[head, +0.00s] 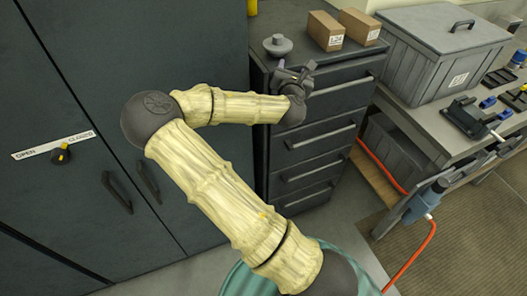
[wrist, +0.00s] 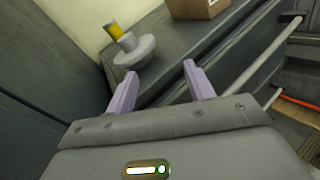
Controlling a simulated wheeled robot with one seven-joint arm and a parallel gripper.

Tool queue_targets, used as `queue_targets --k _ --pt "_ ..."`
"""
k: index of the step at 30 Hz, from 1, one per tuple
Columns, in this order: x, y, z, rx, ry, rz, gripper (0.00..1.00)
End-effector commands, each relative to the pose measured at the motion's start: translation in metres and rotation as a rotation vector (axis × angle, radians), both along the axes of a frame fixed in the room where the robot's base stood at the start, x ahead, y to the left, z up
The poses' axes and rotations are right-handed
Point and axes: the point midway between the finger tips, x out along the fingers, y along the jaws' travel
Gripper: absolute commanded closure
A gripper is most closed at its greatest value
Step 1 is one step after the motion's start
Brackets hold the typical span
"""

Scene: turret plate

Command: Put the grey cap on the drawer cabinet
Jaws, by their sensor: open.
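The grey cap (head: 277,45), a round disc with a knob on top, sits on the top of the dark drawer cabinet (head: 318,110), near its back left corner. In the wrist view the cap (wrist: 134,52) is just beyond the left fingertip. My gripper (head: 297,72) is over the cabinet's top, on the near side of the cap. In the wrist view my gripper (wrist: 160,68) has its two lilac fingers apart with nothing between them. The fingers look apart from the cap.
Two cardboard boxes (head: 325,31) stand on the cabinet to the right of the cap. A yellow item (wrist: 115,31) shows behind the cap. A tall dark cupboard (head: 60,215) is at the left, and a workbench with a grey lidded bin (head: 425,60) is at the right.

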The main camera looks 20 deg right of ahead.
Motion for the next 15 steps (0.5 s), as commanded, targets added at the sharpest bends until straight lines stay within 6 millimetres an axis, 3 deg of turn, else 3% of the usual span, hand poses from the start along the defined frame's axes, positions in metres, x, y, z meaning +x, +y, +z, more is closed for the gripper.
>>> queue_targets --k 3,7,11,15 --pt "-0.028 -0.027 -0.042 0.353 -0.041 -0.180 0.47" --pt "-0.060 -0.030 -0.090 0.750 -0.090 -0.394 0.47" --pt "-0.089 -0.008 -0.124 1.107 -0.138 -0.605 0.47" --pt "-0.117 0.032 -0.141 1.438 -0.176 -0.829 0.47"
